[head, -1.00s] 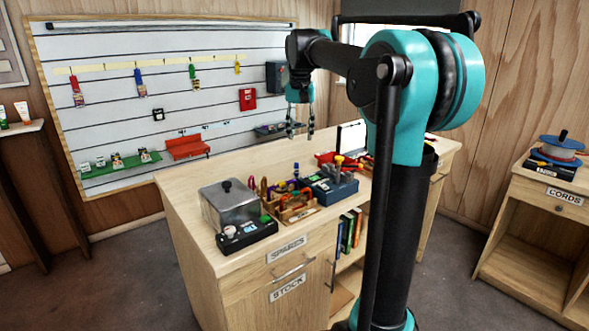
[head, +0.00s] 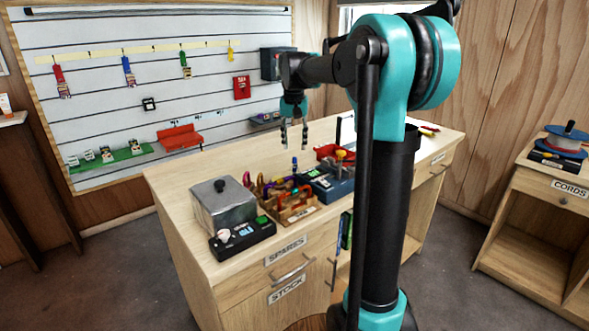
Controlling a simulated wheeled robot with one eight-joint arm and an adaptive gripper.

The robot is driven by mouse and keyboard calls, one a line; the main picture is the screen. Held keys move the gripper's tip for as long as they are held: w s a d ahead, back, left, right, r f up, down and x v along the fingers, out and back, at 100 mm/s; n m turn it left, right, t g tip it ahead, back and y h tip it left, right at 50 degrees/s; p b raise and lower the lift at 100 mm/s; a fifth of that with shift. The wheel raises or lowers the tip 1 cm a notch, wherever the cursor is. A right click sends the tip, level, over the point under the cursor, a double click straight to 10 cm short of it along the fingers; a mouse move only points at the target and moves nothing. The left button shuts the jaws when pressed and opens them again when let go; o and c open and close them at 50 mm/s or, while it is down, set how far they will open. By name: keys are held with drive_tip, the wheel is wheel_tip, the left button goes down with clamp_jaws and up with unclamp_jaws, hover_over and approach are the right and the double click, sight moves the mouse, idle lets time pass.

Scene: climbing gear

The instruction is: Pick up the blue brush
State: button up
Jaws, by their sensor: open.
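My gripper (head: 294,143) points down over the workbench, its two dark fingers apart with nothing between them. A small upright blue piece (head: 294,163) stands just below the fingertips, at the back of the wooden organiser (head: 296,215); it may be the handle of the blue brush, but it is too small to be sure. The fingertips look slightly above it and apart from it. A blue item (head: 127,68) also hangs on the wall board, among red, green and yellow ones; I cannot tell what it is.
A metal box (head: 222,206) and a dark device (head: 243,238) stand left of the organiser. A blue-grey toolbox (head: 334,187) and a red tray (head: 330,152) stand to its right. The worktop (head: 210,165) is clear behind the metal box.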

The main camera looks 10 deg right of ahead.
sight(295, 158)
drive_tip(key=shift+w+d+f, duration=0.1)
drive_tip(key=shift+w+f, duration=0.05)
drive_tip(key=shift+f, duration=1)
drive_tip(key=shift+w+a+f, duration=0.1)
drive_tip(key=shift+w+f, duration=0.1)
drive_tip(key=shift+f, duration=0.95)
drive_tip(key=shift+w+d+f, duration=0.1)
drive_tip(key=shift+w+f, duration=0.05)
drive_tip(key=shift+f, duration=1)
clamp_jaws()
